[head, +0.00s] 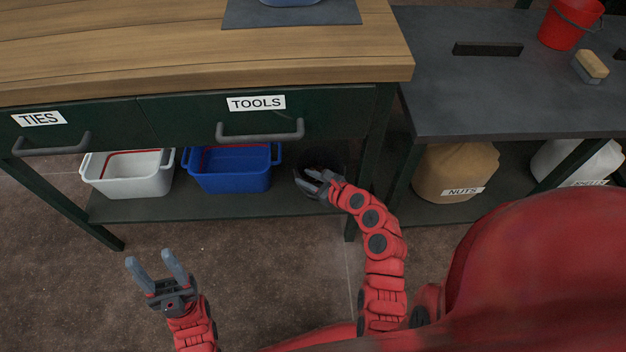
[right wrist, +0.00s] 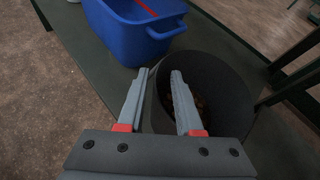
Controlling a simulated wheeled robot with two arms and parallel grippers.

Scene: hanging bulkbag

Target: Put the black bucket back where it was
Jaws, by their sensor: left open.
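The black bucket (head: 318,196) stands on the low shelf under the workbench, to the right of the blue bin, dark and partly hidden by my right gripper. In the right wrist view the bucket (right wrist: 222,88) shows its open mouth, with something brownish inside. My right gripper (head: 308,180) is at the bucket's near side. In the right wrist view its fingers (right wrist: 159,82) are apart, one outside the bucket's rim and one over its mouth; I cannot tell whether they touch the wall. My left gripper (head: 150,258) is open and empty over the floor, in front of the bench.
A blue bin (head: 232,181) and a white bin (head: 135,187) stand on the same low shelf (head: 215,209). Bench legs flank the shelf. Drawers marked TIES and TOOLS are above. A NUTS container (head: 455,170) stands under the grey table at right.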

